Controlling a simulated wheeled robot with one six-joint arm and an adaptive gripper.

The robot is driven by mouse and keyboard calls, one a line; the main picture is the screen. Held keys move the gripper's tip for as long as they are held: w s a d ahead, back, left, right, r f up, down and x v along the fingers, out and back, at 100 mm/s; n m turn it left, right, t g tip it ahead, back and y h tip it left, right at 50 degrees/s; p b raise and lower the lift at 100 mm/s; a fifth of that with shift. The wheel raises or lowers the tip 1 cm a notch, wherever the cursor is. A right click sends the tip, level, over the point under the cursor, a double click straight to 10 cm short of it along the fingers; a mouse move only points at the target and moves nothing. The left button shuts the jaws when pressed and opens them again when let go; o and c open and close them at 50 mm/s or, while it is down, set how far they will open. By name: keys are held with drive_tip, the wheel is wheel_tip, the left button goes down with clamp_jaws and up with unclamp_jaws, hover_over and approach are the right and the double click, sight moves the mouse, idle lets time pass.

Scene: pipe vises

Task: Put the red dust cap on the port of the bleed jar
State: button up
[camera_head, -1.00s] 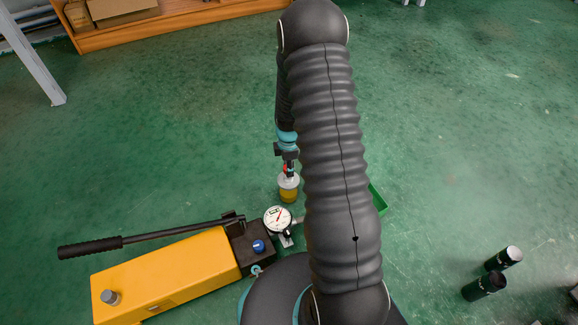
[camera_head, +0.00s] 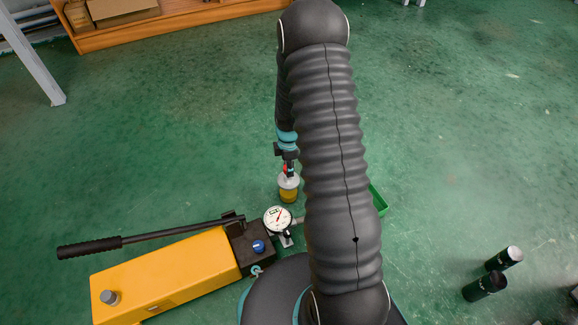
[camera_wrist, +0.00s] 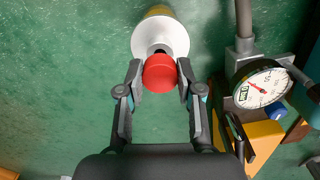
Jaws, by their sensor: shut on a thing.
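The red dust cap (camera_wrist: 160,73) is between the fingertips of my gripper (camera_wrist: 160,78) in the wrist view, and the fingers are shut on it. The bleed jar (camera_head: 288,188) stands on the green floor, with a whitish top and yellow-amber contents. In the wrist view its pale top (camera_wrist: 160,38) lies just behind the cap, with a dark piece, probably the port, showing at the cap's far edge. In the head view my gripper (camera_head: 287,168) is right above the jar, with a bit of red between them. Whether the cap touches the port, I cannot tell.
A pressure gauge (camera_head: 278,219) stands close to the jar, joined to a yellow hand pump (camera_head: 165,275) with a long black lever (camera_head: 150,236). A green tray (camera_head: 378,200) is partly hidden behind my arm. The floor left of the jar is clear.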

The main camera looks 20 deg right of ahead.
drive_tip(key=shift+f+b, duration=0.45)
drive_tip(key=shift+f, duration=0.85)
drive_tip(key=o, duration=1)
wheel_tip(320, 180, up, 12)
idle(0.4)
